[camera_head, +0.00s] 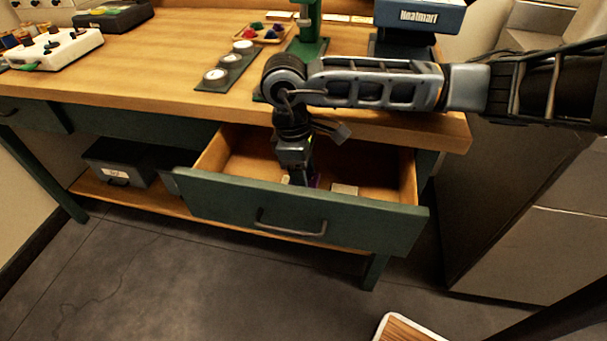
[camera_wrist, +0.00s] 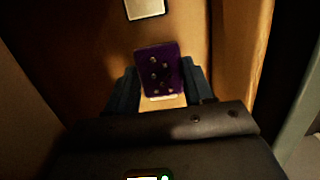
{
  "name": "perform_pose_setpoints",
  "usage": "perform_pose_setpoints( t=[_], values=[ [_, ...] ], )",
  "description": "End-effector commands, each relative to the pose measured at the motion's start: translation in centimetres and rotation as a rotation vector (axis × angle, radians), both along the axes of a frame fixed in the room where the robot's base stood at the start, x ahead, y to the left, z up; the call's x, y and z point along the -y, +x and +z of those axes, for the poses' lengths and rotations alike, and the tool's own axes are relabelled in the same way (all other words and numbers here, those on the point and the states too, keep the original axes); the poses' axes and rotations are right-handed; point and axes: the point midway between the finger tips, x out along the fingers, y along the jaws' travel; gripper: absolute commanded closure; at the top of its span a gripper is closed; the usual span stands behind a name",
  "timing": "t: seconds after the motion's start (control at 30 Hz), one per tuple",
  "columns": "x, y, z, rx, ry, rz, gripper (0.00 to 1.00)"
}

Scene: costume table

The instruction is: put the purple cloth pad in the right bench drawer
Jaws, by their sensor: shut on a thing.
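The right bench drawer (camera_head: 350,218) stands pulled open, with a green front, a metal handle and a bare wooden inside. My gripper (camera_head: 300,180) reaches down into it from above. In the wrist view my gripper (camera_wrist: 160,88) is shut on the purple cloth pad (camera_wrist: 160,65), which has several small light spots on its face. The pad is between the two fingers, over the drawer floor. In the head view only a sliver of the purple pad (camera_head: 314,181) shows beside the gripper. I cannot tell whether the pad touches the drawer floor.
A pale card (camera_head: 345,189) lies in the drawer, to the right of my gripper; it also shows in the wrist view (camera_wrist: 144,9). A green strip with round tins (camera_head: 228,66) and a green stand (camera_head: 308,40) are on the bench top. A grey box (camera_head: 118,163) is on the lower shelf.

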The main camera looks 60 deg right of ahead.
Motion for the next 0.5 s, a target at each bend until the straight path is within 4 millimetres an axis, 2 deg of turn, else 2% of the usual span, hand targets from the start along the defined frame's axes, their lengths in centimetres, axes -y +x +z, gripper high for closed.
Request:
perform_pose_setpoints(
  t=[0.1, 0.5],
  values=[
    [-0.03, -0.03, -0.91, 0.0, 0.001, 0.0, 0.78],
    [-0.01, -0.01, -1.34, -0.001, -0.001, 0.001, 0.78]
  ],
)
